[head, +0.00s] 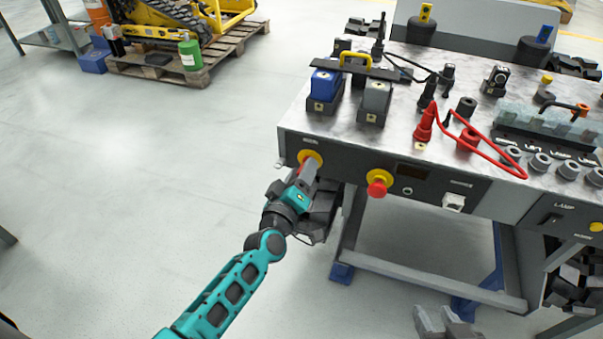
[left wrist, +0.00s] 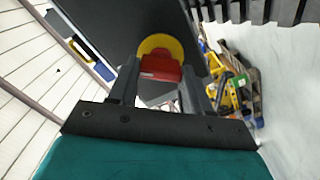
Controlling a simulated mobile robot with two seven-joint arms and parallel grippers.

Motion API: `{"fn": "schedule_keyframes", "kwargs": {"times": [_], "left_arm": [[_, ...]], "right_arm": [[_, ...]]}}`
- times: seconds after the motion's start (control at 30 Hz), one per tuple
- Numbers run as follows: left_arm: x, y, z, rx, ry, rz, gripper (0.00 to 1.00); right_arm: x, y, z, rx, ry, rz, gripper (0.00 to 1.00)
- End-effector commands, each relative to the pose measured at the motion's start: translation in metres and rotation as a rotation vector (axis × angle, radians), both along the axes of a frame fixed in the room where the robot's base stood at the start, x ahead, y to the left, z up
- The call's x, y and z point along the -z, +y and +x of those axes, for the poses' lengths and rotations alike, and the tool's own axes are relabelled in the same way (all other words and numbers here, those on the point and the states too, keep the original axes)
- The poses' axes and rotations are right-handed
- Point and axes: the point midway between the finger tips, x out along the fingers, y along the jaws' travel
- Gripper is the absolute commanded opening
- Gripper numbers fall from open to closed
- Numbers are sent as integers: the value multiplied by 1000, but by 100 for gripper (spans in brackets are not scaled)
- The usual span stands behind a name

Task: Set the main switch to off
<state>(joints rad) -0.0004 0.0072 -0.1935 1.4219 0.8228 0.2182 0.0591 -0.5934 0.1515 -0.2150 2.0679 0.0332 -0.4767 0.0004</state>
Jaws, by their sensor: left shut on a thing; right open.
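The main switch is a red handle (head: 309,169) on a yellow round plate (head: 311,157), at the left end of the bench's dark front panel. My left gripper (head: 306,178) is at the switch and shut on the red handle. In the left wrist view the red handle (left wrist: 160,68) lies between the two fingers, in front of the yellow plate (left wrist: 160,46). The handle's exact turn is hard to tell, as the gripper partly covers it. My right gripper (head: 445,323) is open and empty, low at the bottom edge of the head view, away from the panel.
A red emergency button (head: 377,188) on a yellow base sits right of the switch, near a small dark display (head: 411,171). The bench top (head: 400,140) carries blue and grey blocks, a red cable and several round knobs. Open floor (head: 150,180) lies to the left.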

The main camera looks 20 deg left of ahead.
Motion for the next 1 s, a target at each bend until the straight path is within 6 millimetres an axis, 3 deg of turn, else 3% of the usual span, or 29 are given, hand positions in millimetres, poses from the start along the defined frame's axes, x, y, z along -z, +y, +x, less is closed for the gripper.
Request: {"fn": "schedule_keyframes", "kwargs": {"times": [0.5,1.0], "left_arm": [[3,0,0,0,17,-466,18],[3,0,0,1,26,-693,18]], "right_arm": [[10,0,0,0,-1,0,43],[14,0,0,0,-1,0,43]]}}
